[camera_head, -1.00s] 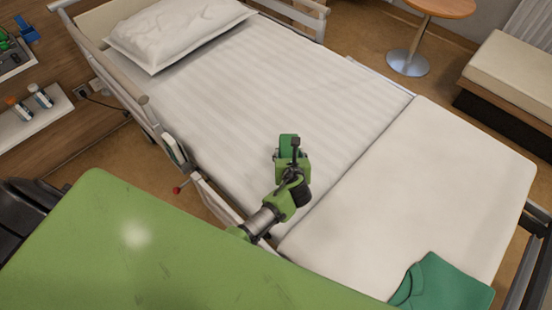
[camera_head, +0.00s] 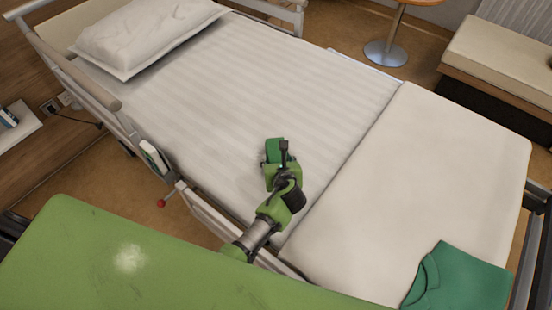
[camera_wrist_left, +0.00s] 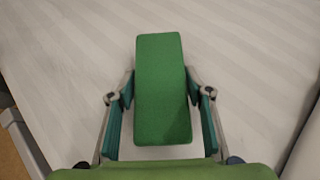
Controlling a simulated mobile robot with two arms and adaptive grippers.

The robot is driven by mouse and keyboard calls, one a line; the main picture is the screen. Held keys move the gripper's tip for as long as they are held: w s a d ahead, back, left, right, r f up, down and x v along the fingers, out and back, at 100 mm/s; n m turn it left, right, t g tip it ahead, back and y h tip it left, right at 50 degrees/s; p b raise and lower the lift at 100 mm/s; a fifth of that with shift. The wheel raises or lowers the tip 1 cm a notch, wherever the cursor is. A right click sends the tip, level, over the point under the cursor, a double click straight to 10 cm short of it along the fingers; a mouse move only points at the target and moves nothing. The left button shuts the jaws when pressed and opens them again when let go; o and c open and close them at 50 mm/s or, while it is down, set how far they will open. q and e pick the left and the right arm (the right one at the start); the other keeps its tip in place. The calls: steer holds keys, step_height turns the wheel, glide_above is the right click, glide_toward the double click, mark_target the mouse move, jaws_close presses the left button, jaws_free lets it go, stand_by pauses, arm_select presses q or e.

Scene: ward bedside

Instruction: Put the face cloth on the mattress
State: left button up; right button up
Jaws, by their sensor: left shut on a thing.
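The face cloth is a small green folded block; in the head view it (camera_head: 275,149) shows at the tip of my left gripper (camera_head: 277,158). In the left wrist view the cloth (camera_wrist_left: 162,85) lies lengthwise between the two fingers of the left gripper (camera_wrist_left: 162,105), which is shut on it. The mattress (camera_head: 270,85) is white with faint stripes, and the cloth is over its near side, around the middle of its length. I cannot tell whether the cloth touches the mattress. My right gripper is not in view.
A white pillow (camera_head: 150,35) lies at the head end. A plain off-white cover (camera_head: 440,160) spans the foot end, with a folded green garment (camera_head: 458,278) on its near corner. A side rail (camera_head: 215,215) runs along the near edge. The striped surface around the cloth is clear.

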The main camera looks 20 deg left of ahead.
arm_select(q)
steer(key=shift+f, duration=0.1)
steer(key=o, duration=1)
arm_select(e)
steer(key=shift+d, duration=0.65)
arm_select(q)
steer(key=shift+o, duration=0.2)
steer(key=p+v, duration=0.1)
steer(key=v, duration=1)
steer(key=shift+s+d+r, duration=0.1)
steer(key=shift+s+r, duration=0.15)
steer(key=shift+r, duration=0.1)
steer(key=shift+s+r, duration=0.1)
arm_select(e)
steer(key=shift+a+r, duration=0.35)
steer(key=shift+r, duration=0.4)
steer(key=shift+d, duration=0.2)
